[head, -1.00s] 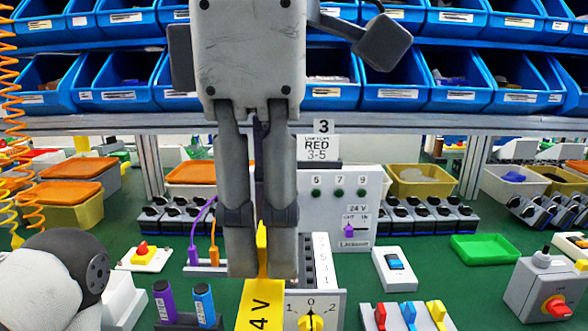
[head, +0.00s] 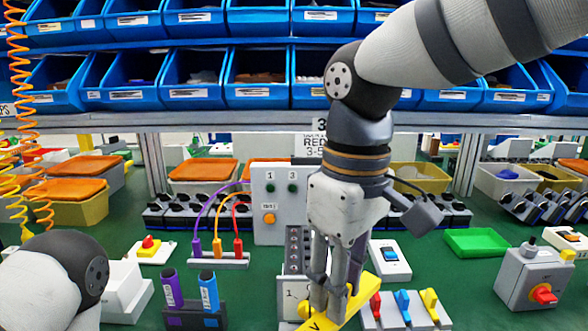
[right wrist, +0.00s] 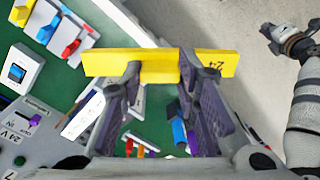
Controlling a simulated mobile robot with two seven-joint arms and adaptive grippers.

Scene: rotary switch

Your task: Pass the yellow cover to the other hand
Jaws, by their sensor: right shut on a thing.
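The yellow cover (head: 367,290) is a long bar with black lettering. It lies slantwise in my right gripper (head: 333,308) at the bottom centre of the head view. The right gripper is shut on it, and the arm comes in from the upper right. In the right wrist view the cover (right wrist: 105,63) spans crosswise between the fingertips (right wrist: 160,70), its lettered end to the right. In the head view only a link of my left arm shows. The left gripper (right wrist: 285,40) seems to show small at the right wrist view's upper right edge; its fingers are unclear.
A white switch box (head: 292,292) stands partly hidden behind my right gripper. Red, blue and yellow toggles (head: 405,305) are just right of the cover. Purple and blue cylinders (head: 190,290) stand to the left. A grey box with a red knob (head: 540,285) is far right.

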